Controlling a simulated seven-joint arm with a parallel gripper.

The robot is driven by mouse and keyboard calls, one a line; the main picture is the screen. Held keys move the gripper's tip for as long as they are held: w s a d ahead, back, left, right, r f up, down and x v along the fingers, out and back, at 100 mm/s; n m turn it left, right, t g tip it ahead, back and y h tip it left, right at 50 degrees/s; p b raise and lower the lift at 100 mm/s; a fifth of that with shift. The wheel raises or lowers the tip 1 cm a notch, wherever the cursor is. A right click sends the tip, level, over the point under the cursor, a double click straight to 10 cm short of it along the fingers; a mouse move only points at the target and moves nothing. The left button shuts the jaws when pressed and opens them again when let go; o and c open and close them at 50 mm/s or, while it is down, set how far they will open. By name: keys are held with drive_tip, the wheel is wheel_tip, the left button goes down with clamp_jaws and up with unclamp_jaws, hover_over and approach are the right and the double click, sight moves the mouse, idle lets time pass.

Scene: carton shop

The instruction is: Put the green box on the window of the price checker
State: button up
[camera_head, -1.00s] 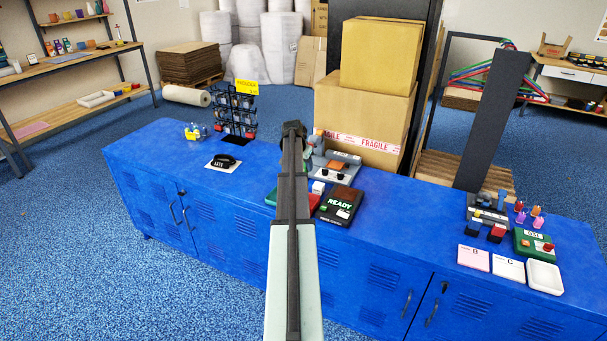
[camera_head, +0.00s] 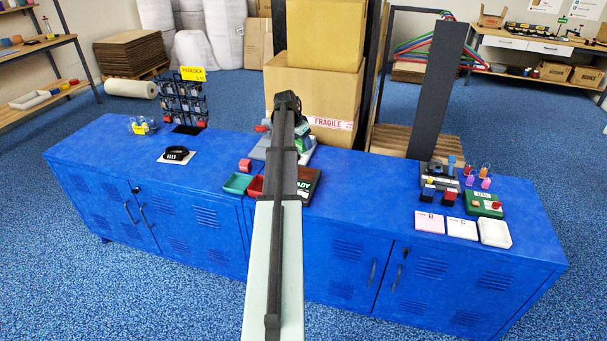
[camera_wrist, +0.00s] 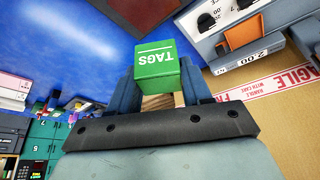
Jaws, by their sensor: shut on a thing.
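The green box (camera_wrist: 157,68), labelled TAGS, is held between the fingers of my gripper (camera_wrist: 160,88) in the wrist view. My gripper is shut on it, with the blue surface behind it.
A grey device (camera_head: 262,149) and taped cartons (camera_head: 328,95) stand behind. Cards (camera_head: 430,222) and small items lie right. Blue top between is clear.

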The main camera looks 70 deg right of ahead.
drive_tip(key=shift+s+a+m+g, duration=0.3)
drive_tip(key=shift+s+a+m, duration=0.1)
drive_tip(key=shift+m, duration=0.6)
drive_tip(key=shift+a+f+m+y, duration=0.2)
drive_tip(key=shift+m+y, duration=0.2)
drive_tip(key=shift+m, duration=0.2)
wheel_tip(320, 180, down, 10)
drive_tip(key=shift+r, duration=0.1)
drive_tip(key=o, duration=1)
drive_tip(key=shift+o, duration=0.2)
drive_tip(key=v, duration=1.2)
drive_tip(key=shift+w, duration=0.15)
